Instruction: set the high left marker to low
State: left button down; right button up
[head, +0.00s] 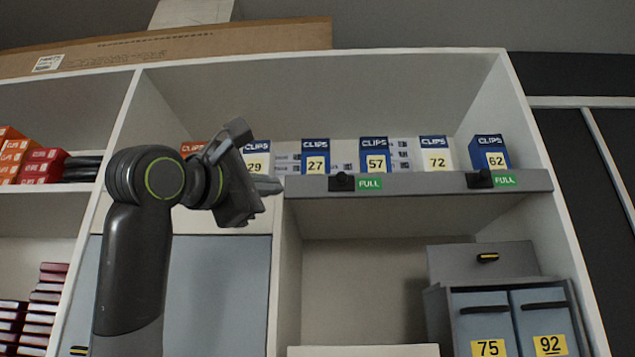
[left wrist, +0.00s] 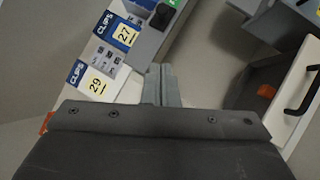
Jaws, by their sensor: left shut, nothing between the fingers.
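The high left marker (head: 341,182) is a black knob on the grey front rail of the high shelf, with a green FULL label (head: 369,184) just right of it. In the left wrist view the marker (left wrist: 162,15) is near the top edge, beside a sliver of the green label. My left gripper (head: 270,186) is shut and empty, left of the marker and apart from it, near the rail's left end. Its closed fingers (left wrist: 161,84) point up the left wrist view. A second black marker (head: 480,179) sits further right on the rail, also beside a green FULL label (head: 504,180).
Blue CLIPS boxes numbered 27 (head: 316,158), 57 (head: 375,157), 72 (head: 435,156) and 62 (head: 489,154) stand behind the rail (head: 420,184). Below is an open compartment, with a grey drawer unit (head: 437,318) at right.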

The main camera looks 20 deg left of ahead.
pick_arm(q)
jog(key=p, duration=0.7)
send_near(339, 184)
jog(key=w+a, duration=0.2)
jog(key=d+p, duration=0.1)
jog(key=w+d+r+p, duration=0.1)
jog(key=w+d+p, duration=0.1)
jog(key=shift+d+r, duration=0.1)
jog(key=shift+r, duration=0.15)
